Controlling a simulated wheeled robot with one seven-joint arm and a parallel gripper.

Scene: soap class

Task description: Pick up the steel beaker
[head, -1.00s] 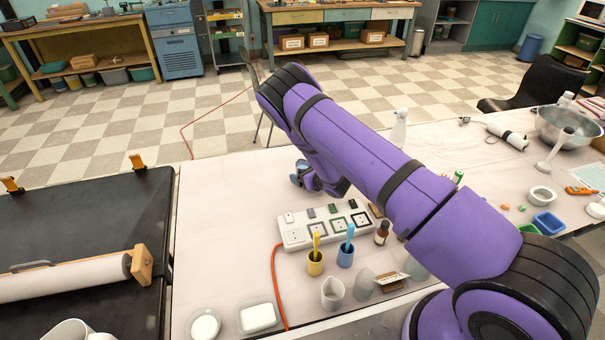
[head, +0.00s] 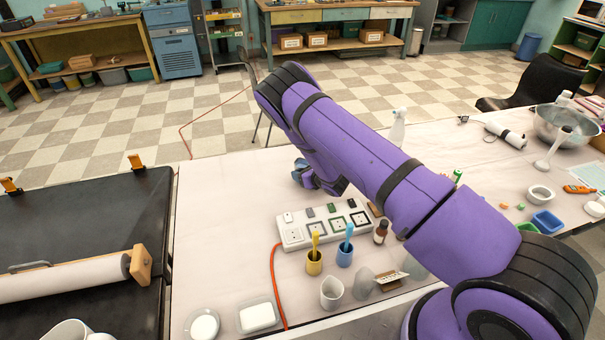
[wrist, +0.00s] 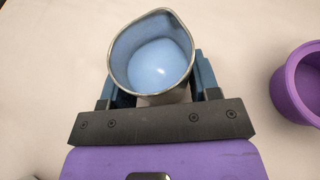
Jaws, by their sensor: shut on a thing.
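The steel beaker (wrist: 153,55) is in the wrist view, seen from above, with a metal rim, a pouring lip at its upper right and a bluish inside. My gripper (wrist: 155,88) is shut on it, with one blue finger on each side of its wall. I cannot tell from this view whether the beaker touches the table. In the head view my gripper (head: 302,174) is small and mostly behind my purple arm, past the white power strip. The beaker cannot be made out there.
A purple cup (wrist: 300,82) stands close to the right in the wrist view. Table left of the gripper (head: 225,205) is clear.

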